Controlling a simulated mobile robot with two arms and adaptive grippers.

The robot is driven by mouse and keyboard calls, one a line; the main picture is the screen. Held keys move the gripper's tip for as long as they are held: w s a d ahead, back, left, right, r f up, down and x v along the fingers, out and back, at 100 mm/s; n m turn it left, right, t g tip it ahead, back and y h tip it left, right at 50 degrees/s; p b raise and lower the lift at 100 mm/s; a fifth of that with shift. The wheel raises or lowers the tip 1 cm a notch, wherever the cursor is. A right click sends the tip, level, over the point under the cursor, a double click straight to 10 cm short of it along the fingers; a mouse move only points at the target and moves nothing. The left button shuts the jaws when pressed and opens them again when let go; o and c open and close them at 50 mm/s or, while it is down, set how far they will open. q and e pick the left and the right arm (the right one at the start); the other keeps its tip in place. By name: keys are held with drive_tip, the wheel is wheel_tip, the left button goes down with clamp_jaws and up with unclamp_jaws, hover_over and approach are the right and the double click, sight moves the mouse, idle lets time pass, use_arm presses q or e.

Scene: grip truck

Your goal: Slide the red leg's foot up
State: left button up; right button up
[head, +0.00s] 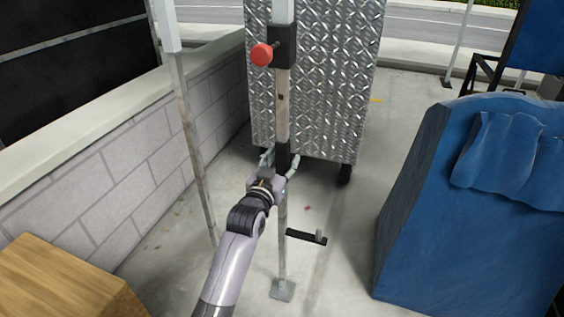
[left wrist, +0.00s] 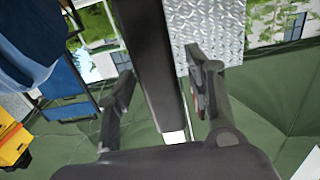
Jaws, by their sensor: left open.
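The leg with the red knob (head: 263,54) stands upright in the middle of the head view. A black collar (head: 283,50) carries the knob. Below the collar the post is pale, then dark near my gripper. The foot (head: 283,290) is a small grey plate at the bottom, over the concrete; I cannot tell if it touches. My left gripper (head: 280,164) is open at the dark part of the post. In the left wrist view, the dark post (left wrist: 150,65) passes between the open fingers, with gaps visible. My right gripper is not in view.
A diamond-plate metal box (head: 335,80) stands behind the leg. A block wall (head: 130,155) and another post (head: 190,120) are on the left. A wooden block (head: 60,275) is front left. Blue-covered bulk (head: 430,210) fills the right. A black crank-like bar (head: 302,236) is beside the post.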

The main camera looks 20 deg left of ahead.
use_arm(q)
clamp_jaws()
idle(0.7)
